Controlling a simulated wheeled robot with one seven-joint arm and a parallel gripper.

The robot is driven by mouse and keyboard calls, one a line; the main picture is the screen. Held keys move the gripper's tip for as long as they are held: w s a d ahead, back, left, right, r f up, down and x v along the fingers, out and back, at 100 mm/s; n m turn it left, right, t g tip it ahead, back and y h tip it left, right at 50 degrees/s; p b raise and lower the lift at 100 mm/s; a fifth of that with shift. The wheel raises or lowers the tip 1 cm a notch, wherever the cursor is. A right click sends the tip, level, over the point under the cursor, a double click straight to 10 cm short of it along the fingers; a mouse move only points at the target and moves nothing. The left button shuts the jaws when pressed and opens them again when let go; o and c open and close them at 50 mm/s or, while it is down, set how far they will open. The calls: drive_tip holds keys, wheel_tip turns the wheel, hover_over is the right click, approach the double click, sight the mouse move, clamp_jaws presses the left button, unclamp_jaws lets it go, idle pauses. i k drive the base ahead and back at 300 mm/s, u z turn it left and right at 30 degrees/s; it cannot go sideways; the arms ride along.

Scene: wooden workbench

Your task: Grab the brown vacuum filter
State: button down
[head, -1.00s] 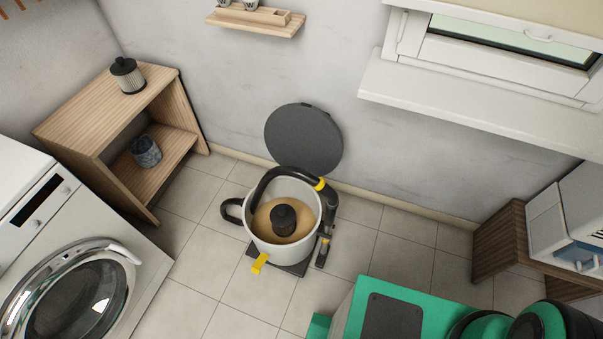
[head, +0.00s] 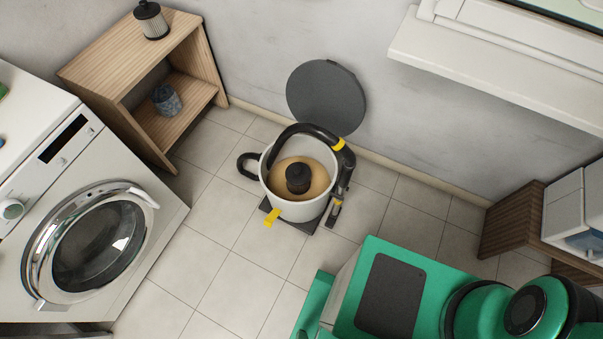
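An open vacuum canister (head: 296,212) with pale walls stands on the tiled floor near the back wall. Inside it is a round tan-brown filter (head: 318,178) with a black knob (head: 297,178) at its middle. A second filter (head: 151,22), pleated with a dark top, stands on top of the wooden shelf at the upper left. My gripper is not in view; only green and black parts of my own body and arm show at the lower right.
A black hose (head: 318,133) arcs over the canister's back rim. A dark round lid (head: 327,97) leans at the wall behind. A washing machine (head: 150,185) and wooden shelf (head: 118,72) stand left. Bare floor (head: 225,240) lies between washer and canister. A wooden bench (head: 510,217) is right.

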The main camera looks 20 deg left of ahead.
sight(298, 175)
drive_tip(key=u, duration=1.15)
drive_tip(key=k, duration=1.4)
drive_tip(key=u, duration=0.45)
drive_tip(key=i, duration=1)
drive_tip(key=u, duration=0.05)
